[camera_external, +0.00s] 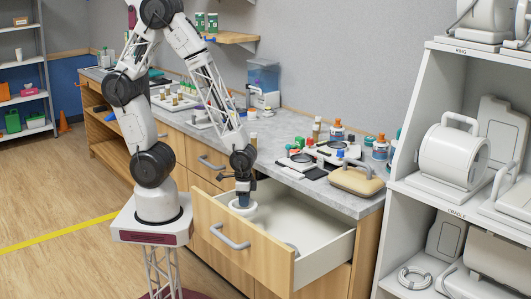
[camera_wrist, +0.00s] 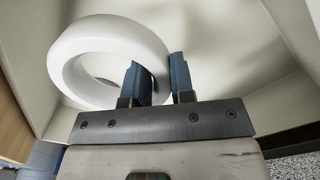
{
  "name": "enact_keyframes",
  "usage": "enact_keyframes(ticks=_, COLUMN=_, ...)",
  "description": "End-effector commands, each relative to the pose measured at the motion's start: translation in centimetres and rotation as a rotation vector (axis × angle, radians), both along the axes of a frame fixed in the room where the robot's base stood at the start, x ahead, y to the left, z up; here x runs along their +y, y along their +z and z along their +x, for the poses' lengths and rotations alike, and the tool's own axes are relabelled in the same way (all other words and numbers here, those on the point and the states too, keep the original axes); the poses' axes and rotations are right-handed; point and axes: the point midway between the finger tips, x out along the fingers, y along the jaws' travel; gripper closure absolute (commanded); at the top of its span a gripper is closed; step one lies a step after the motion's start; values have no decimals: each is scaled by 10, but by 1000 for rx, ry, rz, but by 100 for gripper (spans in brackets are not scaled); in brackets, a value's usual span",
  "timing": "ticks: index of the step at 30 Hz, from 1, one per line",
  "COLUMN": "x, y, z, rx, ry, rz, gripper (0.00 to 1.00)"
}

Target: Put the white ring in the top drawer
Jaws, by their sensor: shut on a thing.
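The white ring (camera_wrist: 72,72) is between the dark blue fingers of my gripper (camera_wrist: 160,82) in the wrist view, with one side of its band gripped. In the external view my gripper (camera_external: 243,196) points down inside the open top drawer (camera_external: 322,243), near its front panel. The ring (camera_external: 243,211) shows there as a white rim at the fingertips, partly hidden by the gripper and drawer front. The drawer has a wooden front, a grey handle and a white interior. I cannot tell whether the ring touches the drawer floor.
The grey counter (camera_external: 356,207) above the drawer holds bottles, small instruments and a beige-topped case (camera_external: 356,181). The drawer's right part has free room.

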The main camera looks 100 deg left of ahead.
Motion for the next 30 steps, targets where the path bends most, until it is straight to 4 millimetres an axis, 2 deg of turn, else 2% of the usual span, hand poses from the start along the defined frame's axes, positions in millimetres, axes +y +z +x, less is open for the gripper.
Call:
enact_keyframes(ticks=8, x=0, y=-3, z=0, rx=0, ry=0, rz=0, gripper=100)
enact_keyframes(ticks=21, x=0, y=-52, z=0, rx=1, ry=0, rz=0, gripper=100)
enact_keyframes(ticks=30, x=0, y=-58, z=0, rx=0, ry=0, rz=0, gripper=100)
